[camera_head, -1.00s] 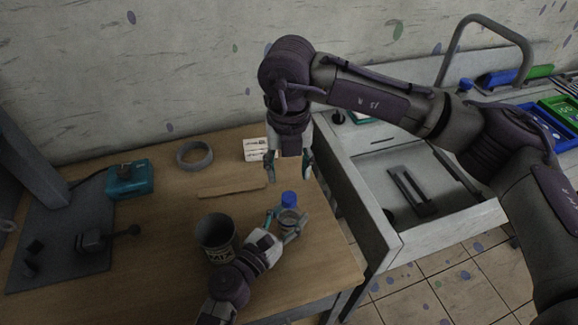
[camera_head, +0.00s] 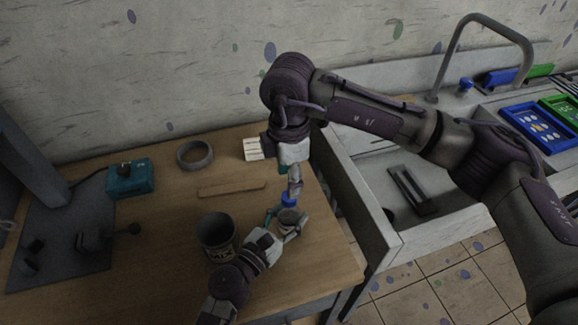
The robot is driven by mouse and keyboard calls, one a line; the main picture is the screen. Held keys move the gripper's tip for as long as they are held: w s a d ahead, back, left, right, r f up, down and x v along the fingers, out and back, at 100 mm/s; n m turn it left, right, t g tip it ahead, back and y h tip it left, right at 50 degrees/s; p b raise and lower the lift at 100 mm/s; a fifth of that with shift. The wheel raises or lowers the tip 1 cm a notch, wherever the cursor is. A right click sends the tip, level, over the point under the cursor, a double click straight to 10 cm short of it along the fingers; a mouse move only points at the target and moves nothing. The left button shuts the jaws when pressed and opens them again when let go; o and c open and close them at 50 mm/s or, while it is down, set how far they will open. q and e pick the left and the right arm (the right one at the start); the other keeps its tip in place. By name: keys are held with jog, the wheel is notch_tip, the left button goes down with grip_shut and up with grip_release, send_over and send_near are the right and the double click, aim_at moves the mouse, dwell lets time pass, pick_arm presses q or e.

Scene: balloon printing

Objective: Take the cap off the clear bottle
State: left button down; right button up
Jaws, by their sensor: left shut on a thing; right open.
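The clear bottle (camera_head: 287,216) stands on the wooden table near its right end, with its blue cap (camera_head: 288,199) on top. My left gripper (camera_head: 287,224) is shut around the bottle's body from the lower left. My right gripper (camera_head: 290,190) points down from above, with its fingertips at the level of the cap. It is open, and one finger partly covers the cap. I cannot tell whether the fingers touch the cap.
A dark mixing can (camera_head: 217,238) stands just left of the bottle. A wooden strip (camera_head: 231,188), a grey ring (camera_head: 195,154), a white card (camera_head: 253,149) and a teal box (camera_head: 130,179) lie farther back. A sink (camera_head: 400,180) adjoins the table's right side.

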jog(key=shift+f, duration=2.7)
